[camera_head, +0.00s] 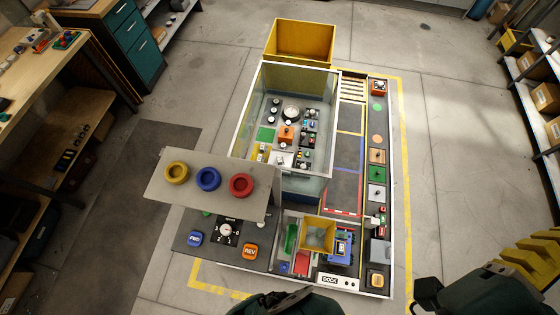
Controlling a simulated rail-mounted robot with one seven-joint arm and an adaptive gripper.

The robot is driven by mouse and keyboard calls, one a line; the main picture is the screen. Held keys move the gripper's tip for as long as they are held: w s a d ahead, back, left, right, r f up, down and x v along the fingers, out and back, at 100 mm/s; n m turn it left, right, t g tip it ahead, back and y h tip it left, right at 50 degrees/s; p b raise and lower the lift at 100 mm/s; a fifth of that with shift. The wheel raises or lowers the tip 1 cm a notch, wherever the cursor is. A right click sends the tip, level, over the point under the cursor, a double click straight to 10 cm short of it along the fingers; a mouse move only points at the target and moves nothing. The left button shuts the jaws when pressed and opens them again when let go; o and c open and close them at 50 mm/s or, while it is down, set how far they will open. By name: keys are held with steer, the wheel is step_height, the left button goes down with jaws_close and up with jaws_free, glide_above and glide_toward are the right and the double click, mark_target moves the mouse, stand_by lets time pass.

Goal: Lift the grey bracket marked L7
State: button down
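I cannot make out a grey bracket marked L7; any such marking is too small to read. Several small parts lie inside a clear-walled enclosure (247,112) on the bench, among them an orange block (286,133), a green pad (265,134) and a round dial (291,112). Small pale pieces (280,158) sit near its front edge, partly behind a raised grey shelf. Dark green parts of my own body show at the bottom edge. No gripper fingers can be made out.
The grey shelf (215,200) carries yellow, blue and red rings. Below it are blue FWD (195,239) and orange REV (250,251) buttons. A yellow open box (319,235) stands by a blue machine (341,247). A yellow bin (301,40) stands at the back. Grey lane sections (346,151) look clear.

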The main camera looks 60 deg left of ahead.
steer(key=shift+c, duration=0.4)
jaws_free()
steer(key=shift+d, duration=0.1)
